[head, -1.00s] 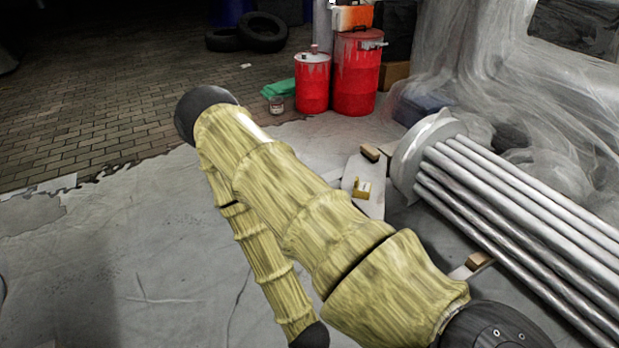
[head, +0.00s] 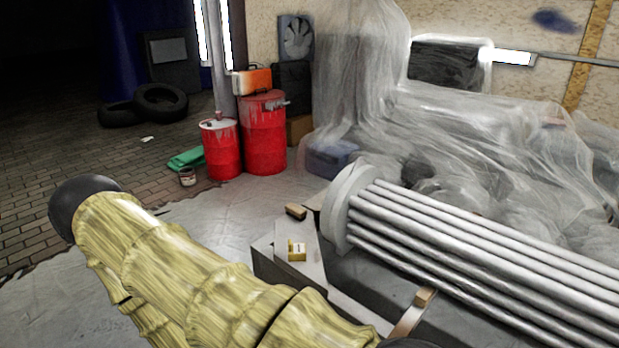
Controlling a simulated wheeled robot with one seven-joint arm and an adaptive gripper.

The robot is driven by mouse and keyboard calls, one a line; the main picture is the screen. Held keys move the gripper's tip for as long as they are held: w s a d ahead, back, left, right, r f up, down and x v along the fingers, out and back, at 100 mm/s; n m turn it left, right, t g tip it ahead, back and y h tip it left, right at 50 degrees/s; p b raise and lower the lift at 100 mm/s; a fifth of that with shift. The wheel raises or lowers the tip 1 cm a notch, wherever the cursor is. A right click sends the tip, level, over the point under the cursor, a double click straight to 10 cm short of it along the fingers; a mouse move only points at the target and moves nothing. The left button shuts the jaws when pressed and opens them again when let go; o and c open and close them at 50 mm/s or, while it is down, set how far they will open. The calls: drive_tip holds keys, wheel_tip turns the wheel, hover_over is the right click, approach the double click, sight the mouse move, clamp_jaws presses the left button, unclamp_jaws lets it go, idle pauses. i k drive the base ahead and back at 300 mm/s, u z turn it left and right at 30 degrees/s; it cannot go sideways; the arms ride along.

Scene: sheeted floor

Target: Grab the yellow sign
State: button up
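A small yellow block-like thing with a pale label (head: 297,250) sits on a narrow grey surface right of the centre of the head view. It is the only thing I see that could be the yellow sign; it is too small to read. My arm, in a yellow wrinkled sleeve, crosses the lower left, to the left of the yellow thing and apart from it in the picture. My gripper is not in view, so I cannot tell what it holds.
A grey bundle of pipes (head: 480,255) lies right of the yellow thing. A small brown block (head: 296,211) lies just behind it. Two red drums (head: 264,140) stand further back, with plastic-draped items (head: 500,130) at right. The sheeted floor (head: 215,218) between arm and drums is clear.

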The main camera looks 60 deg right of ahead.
sight(297, 251)
drive_tip(key=z, duration=0.7)
drive_tip(key=i, duration=1.15)
drive_tip(key=z, duration=1.45)
drive_tip(key=i, duration=0.35)
drive_tip(key=u, duration=0.4)
drive_tip(key=k, duration=0.6)
drive_tip(key=u, duration=0.55)
drive_tip(key=k, duration=0.6)
drive_tip(key=z, duration=0.3)
